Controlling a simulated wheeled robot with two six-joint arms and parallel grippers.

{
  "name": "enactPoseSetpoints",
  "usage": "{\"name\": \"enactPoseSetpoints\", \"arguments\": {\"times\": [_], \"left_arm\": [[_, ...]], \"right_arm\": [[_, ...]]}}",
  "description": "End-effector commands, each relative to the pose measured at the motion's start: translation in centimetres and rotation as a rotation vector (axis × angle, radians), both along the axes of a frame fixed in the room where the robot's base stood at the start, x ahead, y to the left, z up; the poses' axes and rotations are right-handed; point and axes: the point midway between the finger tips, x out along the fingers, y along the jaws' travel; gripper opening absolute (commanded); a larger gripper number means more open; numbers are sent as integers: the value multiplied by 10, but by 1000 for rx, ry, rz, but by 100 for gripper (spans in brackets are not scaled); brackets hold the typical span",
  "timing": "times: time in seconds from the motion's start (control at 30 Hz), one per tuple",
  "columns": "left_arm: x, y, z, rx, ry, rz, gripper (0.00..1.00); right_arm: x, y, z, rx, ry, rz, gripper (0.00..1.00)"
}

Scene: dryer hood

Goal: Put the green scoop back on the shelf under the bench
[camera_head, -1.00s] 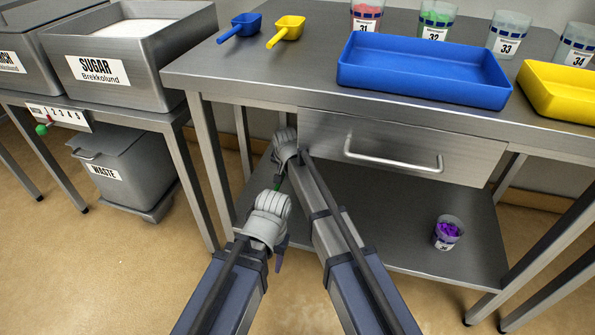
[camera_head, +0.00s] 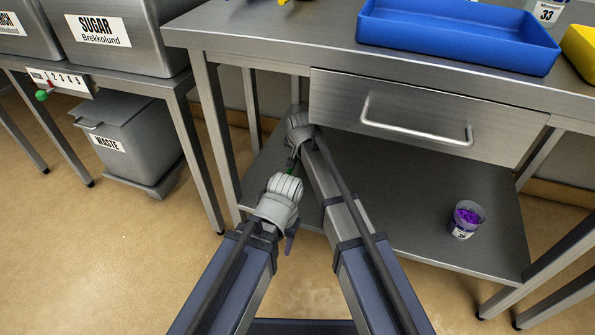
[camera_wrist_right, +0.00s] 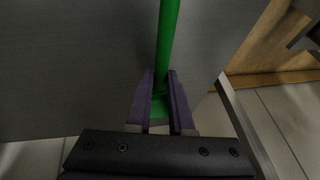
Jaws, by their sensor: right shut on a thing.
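The green scoop shows in the right wrist view as a long green handle (camera_wrist_right: 168,40) between the purple fingers of my right gripper (camera_wrist_right: 161,90), which is shut on it. In the head view my right gripper (camera_head: 292,162) is under the bench's left part, low over the shelf (camera_head: 390,190). Only a speck of green shows there, and the scoop's bowl is hidden. I cannot tell whether the scoop touches the shelf. My left gripper (camera_head: 283,187) is in front of the shelf's left part, nearer to me. Its fingers are mostly hidden.
A cup of purple stuff (camera_head: 466,219) stands on the shelf's right part. The shelf's middle is clear. The drawer (camera_head: 420,100) with its bar handle is above, shut. Bench legs (camera_head: 216,150) stand at the left. A blue tray (camera_head: 460,40) lies on the bench top.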

Motion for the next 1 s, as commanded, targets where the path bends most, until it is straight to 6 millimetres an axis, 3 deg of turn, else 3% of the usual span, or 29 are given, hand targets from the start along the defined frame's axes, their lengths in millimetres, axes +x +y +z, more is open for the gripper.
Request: {"name": "enactPoseSetpoints", "arguments": {"times": [0.27, 0.57, 0.97, 1.0], "left_arm": [[0, 0, -10, 0, -1, 0, 50], [0, 0, -43, -1, -2, 0, 50], [0, 0, -45, -1, -2, 0, 50], [0, 0, -43, -1, -2, 0, 50]], "right_arm": [[0, 0, -10, 0, 0, 0, 0], [0, 0, -43, 0, 0, 0, 0], [0, 0, -45, 0, 0, 0, 0], [0, 0, -43, 0, 0, 0, 23]]}}
